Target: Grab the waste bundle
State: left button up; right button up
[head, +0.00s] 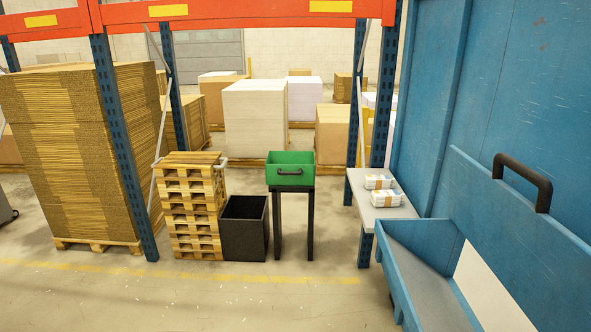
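Two small bundles of whitish, printed-looking sheets with tan bands lie on a grey side table at the right. The rear bundle (378,182) is a little behind the front bundle (386,198). They lie close together near the middle of the tabletop (398,212). I cannot tell which of them is the waste bundle. Neither of my grippers is in the head view.
A blue machine with a sloping tray (425,235) and black handle (523,183) fills the right side. Left of the table stand a green bin (290,168) on a black stand, an open black box (243,228) and stacked pallets (193,210). The floor ahead is clear.

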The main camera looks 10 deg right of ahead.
aim_at(379, 198)
jog(key=i, duration=3.65)
jog(key=z, duration=2.9)
